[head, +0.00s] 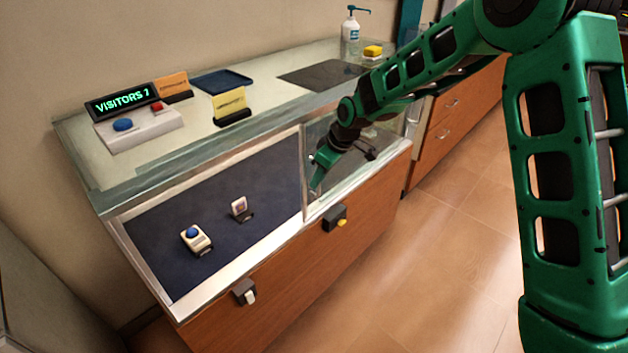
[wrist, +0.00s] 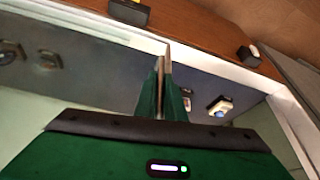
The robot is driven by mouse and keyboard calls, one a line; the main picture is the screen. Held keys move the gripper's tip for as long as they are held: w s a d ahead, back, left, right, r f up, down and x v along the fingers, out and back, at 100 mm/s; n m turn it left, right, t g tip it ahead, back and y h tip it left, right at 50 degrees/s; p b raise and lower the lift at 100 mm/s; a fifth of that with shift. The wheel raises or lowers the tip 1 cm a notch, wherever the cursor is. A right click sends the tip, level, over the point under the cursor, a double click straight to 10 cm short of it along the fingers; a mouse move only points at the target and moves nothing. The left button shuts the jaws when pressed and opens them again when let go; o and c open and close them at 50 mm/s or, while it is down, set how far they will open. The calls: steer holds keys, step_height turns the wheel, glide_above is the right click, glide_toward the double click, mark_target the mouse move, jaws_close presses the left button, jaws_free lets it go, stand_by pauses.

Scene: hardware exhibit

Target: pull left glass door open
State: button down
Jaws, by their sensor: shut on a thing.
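The display case has a glazed front with a metal frame. The left glass door (head: 304,165) shows a thin upright metal edge near the middle of the front. My gripper (head: 313,184) is at that upright edge, just to its right in the head view, with the arm reaching in from the right. In the wrist view, my gripper's fingers (wrist: 164,84) are closed together around a thin upright strip (wrist: 168,58), which looks like the door edge. The fingertips are small in the head view, so the exact contact is hard to see there.
Floor (head: 440,250) before the case is clear.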

steer(key=shift+r, duration=0.1)
steer(key=c, duration=1.8)
jaws_free()
steer(key=shift+c, duration=0.2)
steer(key=v, duration=1)
steer(key=shift+r, duration=0.25)
steer(key=shift+d, duration=0.2)
